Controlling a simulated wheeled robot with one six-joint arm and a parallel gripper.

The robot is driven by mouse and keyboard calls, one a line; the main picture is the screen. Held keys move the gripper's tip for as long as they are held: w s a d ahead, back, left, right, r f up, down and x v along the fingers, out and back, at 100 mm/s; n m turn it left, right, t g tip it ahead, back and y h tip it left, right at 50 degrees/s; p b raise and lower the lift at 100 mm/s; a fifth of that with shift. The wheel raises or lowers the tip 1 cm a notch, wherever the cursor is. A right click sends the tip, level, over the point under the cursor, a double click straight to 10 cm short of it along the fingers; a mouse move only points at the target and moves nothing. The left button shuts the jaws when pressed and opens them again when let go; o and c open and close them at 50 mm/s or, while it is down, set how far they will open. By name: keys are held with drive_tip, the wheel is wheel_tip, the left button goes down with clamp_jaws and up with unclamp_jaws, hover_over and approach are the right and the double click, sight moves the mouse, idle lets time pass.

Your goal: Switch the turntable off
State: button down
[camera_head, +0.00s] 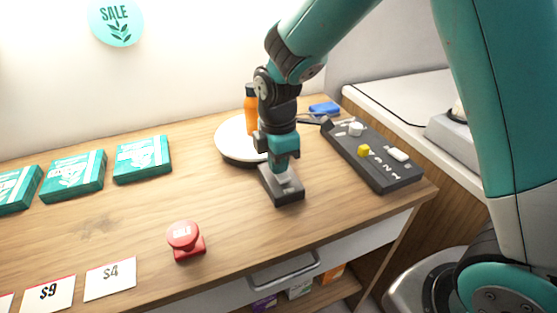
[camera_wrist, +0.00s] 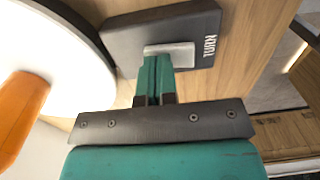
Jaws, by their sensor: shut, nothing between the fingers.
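The turntable is a white round disc (camera_head: 230,138) with an orange bottle (camera_head: 251,112) standing on it. Its dark grey switch box (camera_head: 287,191) sits in front of it on the counter. In the wrist view the box (camera_wrist: 120,38) carries the word "TURN" and a light grey switch (camera_wrist: 184,54). The turntable (camera_wrist: 55,60) and bottle (camera_wrist: 18,112) fill the left there. My gripper (camera_head: 280,170) is shut and empty, pointing down over the box. In the wrist view its fingertips (camera_wrist: 156,64) overlap the switch's left part; I cannot tell whether they touch it.
A dark panel (camera_head: 385,178) with white and yellow knobs lies right of the box. A blue item (camera_head: 324,109) lies behind. A red button (camera_head: 185,238) stands front left. Teal boxes (camera_head: 142,158) and price cards (camera_head: 110,278) are at left. Bare wood lies between.

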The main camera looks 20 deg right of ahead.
drive_tip(key=shift+s+r, duration=0.25)
drive_tip(key=shift+s, duration=0.3)
drive_tip(key=r+p, duration=0.4)
drive_tip(key=shift+w+r+p, duration=0.25)
drive_tip(key=shift+p, duration=0.15)
wheel_tip(320, 180, up, 9)
drive_tip(key=w+b, duration=0.1)
drive_tip(key=shift+w+r, duration=0.2)
drive_tip(key=shift+w, duration=0.05)
